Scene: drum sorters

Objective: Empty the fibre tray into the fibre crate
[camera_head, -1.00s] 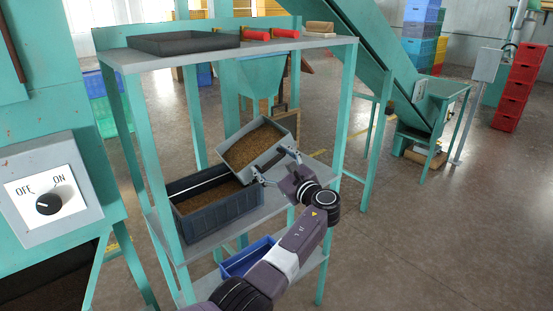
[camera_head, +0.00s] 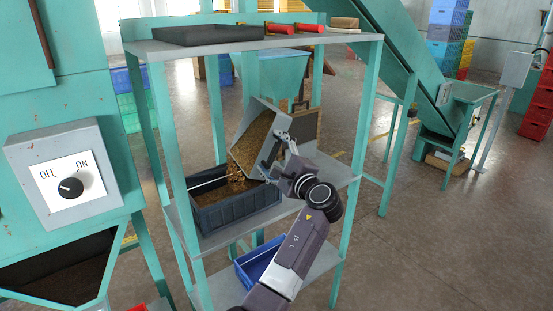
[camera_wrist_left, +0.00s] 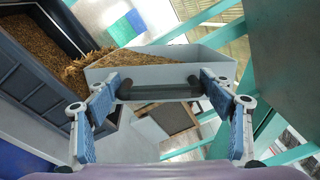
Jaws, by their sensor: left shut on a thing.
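The grey fibre tray (camera_head: 270,112) is tilted steeply above the dark grey-blue fibre crate (camera_head: 240,211) on the middle shelf. Brown fibre (camera_head: 254,142) lies in the tray, and some spills over its low left edge into the crate. My left gripper (camera_head: 270,160) is at the tray's right side, shut on it. The left wrist view shows the fingers (camera_wrist_left: 160,90) at the dark handle on the tray's wall (camera_wrist_left: 200,62). Fibre hangs over the tray's left end there, beside the crate (camera_wrist_left: 35,88), which holds fibre. My right gripper is not in view.
Green uprights of the rack (camera_head: 355,160) stand close to my arm. The top shelf above carries a black tray (camera_head: 208,36) and red rolls (camera_head: 310,28). A blue bin (camera_head: 258,262) sits on the shelf below. A switch panel (camera_head: 70,185) stands at left.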

